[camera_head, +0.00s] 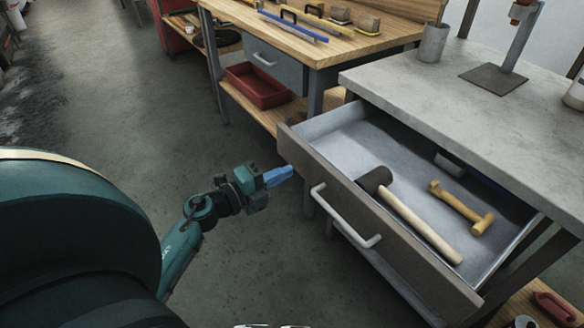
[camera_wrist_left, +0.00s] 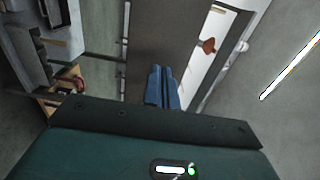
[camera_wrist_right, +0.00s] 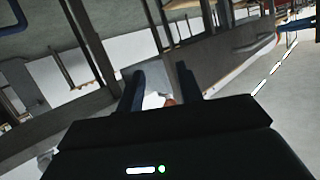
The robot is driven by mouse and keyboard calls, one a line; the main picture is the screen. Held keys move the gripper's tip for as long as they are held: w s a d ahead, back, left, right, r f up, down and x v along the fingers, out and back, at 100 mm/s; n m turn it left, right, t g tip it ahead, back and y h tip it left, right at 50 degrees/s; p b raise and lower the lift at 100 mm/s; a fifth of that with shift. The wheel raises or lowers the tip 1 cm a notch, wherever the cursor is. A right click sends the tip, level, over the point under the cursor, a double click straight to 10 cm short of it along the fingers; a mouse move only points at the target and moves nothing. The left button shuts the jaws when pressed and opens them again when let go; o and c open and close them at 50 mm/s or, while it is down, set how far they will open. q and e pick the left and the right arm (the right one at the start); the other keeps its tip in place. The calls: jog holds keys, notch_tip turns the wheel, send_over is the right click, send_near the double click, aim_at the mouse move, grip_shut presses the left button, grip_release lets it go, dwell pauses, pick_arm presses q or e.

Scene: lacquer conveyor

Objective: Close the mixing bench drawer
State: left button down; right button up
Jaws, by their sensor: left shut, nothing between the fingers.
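The mixing bench drawer (camera_head: 318,158) is pulled out from under the grey-topped bench (camera_head: 440,90). Its brown front carries a pale bar handle (camera_head: 342,217). A mallet (camera_head: 420,222) with a dark head and a yellow tool (camera_head: 460,207) lie inside. My left gripper (camera_head: 288,173) is shut and empty, just left of the drawer front's far end in the head view; I cannot tell if it touches. Its closed blue fingers show in the left wrist view (camera_wrist_left: 162,85). My right gripper (camera_wrist_right: 162,84) is open in the right wrist view, with nothing clearly held.
A wooden workbench (camera_head: 345,48) with tools on top and a red bin (camera_head: 258,86) on its lower shelf stands behind. A grey cup (camera_head: 433,42) and a stand (camera_head: 496,77) are on the grey bench. The floor at left is clear.

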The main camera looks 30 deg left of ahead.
aim_at(303, 164)
pick_arm(q)
jog(key=shift+x, duration=1.5)
jog(key=shift+w, duration=0.1)
